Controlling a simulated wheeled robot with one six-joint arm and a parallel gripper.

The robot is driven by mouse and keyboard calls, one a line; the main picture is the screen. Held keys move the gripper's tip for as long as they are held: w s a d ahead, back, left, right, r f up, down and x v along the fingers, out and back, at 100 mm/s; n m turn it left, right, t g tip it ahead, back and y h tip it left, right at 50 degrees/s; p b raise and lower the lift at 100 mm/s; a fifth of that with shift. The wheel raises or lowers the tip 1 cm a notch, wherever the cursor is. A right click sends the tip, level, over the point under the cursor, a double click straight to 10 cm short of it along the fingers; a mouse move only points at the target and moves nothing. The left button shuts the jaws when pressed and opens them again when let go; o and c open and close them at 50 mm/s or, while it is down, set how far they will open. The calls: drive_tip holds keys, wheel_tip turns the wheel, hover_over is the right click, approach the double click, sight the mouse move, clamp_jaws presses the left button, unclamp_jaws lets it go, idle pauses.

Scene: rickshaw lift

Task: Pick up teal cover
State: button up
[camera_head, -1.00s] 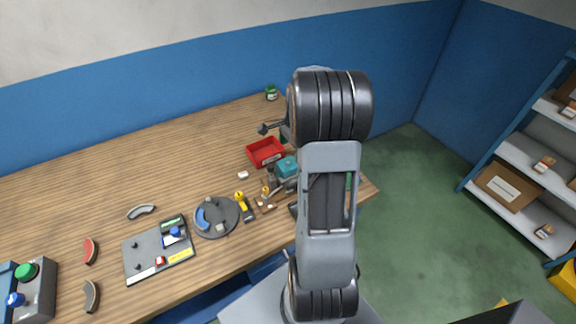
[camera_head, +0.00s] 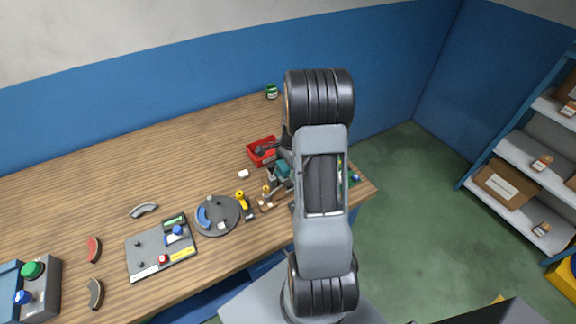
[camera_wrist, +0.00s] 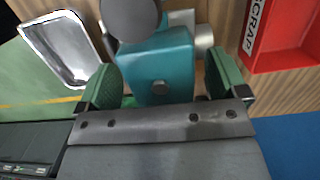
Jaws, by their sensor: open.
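The teal cover (camera_wrist: 172,62) shows in the wrist view between the fingers of my gripper (camera_wrist: 163,88). It is a boxy teal piece with a small round grey knob on the face towards me. The green-padded fingers are open, one on each side of it, with a visible gap on the right; contact on the left is unclear. A dark round part hides some of its top. In the head view the teal cover (camera_head: 283,168) is partly hidden by my arm, on the right part of the wooden table.
A red bin (camera_head: 262,150) stands close by the cover and also shows in the wrist view (camera_wrist: 285,40). A metal tray (camera_wrist: 68,48) lies left in the wrist view. A round grey turntable (camera_head: 218,215) and a yellow-handled tool (camera_head: 244,205) are nearby. The table's back left is clear.

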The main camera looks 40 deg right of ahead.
drive_tip(key=c, duration=1)
